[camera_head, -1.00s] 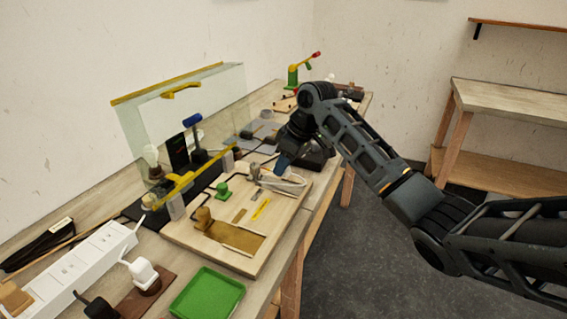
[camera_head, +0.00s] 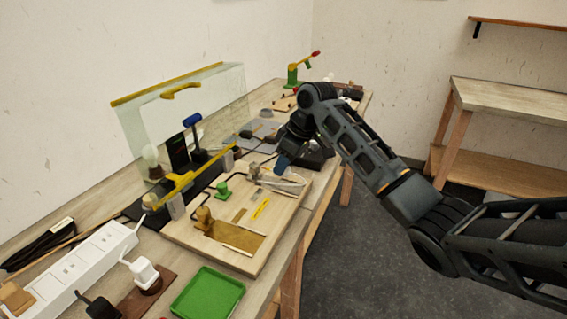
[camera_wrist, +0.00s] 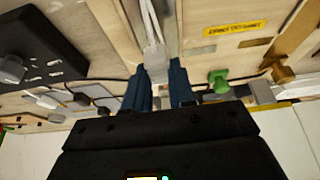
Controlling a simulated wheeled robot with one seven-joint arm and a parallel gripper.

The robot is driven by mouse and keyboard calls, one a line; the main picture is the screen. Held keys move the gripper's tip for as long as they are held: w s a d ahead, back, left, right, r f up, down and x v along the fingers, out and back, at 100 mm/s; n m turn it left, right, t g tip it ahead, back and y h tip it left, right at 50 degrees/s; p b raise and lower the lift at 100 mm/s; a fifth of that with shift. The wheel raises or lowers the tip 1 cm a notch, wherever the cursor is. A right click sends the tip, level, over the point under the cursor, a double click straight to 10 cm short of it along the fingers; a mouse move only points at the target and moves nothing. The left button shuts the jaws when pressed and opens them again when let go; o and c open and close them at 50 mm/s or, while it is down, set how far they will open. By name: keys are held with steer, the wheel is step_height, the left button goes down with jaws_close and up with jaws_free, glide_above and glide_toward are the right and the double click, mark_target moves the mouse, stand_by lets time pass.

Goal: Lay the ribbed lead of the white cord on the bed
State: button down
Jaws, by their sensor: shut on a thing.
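My gripper (camera_head: 281,164) is over the far end of the wooden board (camera_head: 185,232). In the wrist view its blue fingers (camera_wrist: 160,76) are shut on the white cord (camera_wrist: 153,45). The cord's two pale strands run up the picture from between the fingers, over a pale grey strip on the board; one strand looks ribbed. The cord also shows at the board's far right corner in the head view (camera_head: 287,183). I cannot tell whether the held lead touches the board. The bed is not clearly identifiable; the fingers hide part of that area.
The board bears a green clamp (camera_head: 222,190), a yellow label (camera_head: 261,208) and a brown knob (camera_head: 204,219). A yellow bar (camera_head: 185,186) and a clear screen (camera_head: 226,92) stand behind it. A green tray (camera_head: 207,294) and a white power strip (camera_head: 80,268) lie nearer.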

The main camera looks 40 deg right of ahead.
steer(key=shift+f, duration=0.1)
steer(key=shift+f+b, duration=0.3)
steer(key=shift+f, duration=0.4)
steer(key=shift+f, duration=0.1)
steer(key=shift+f, duration=0.5)
steer(key=shift+f, duration=0.6)
stand_by(1.1)
steer(key=c, duration=0.9)
jaws_free()
steer(key=shift+o, duration=0.2)
steer(key=shift+b+v, duration=0.45)
steer(key=shift+v, duration=3.45)
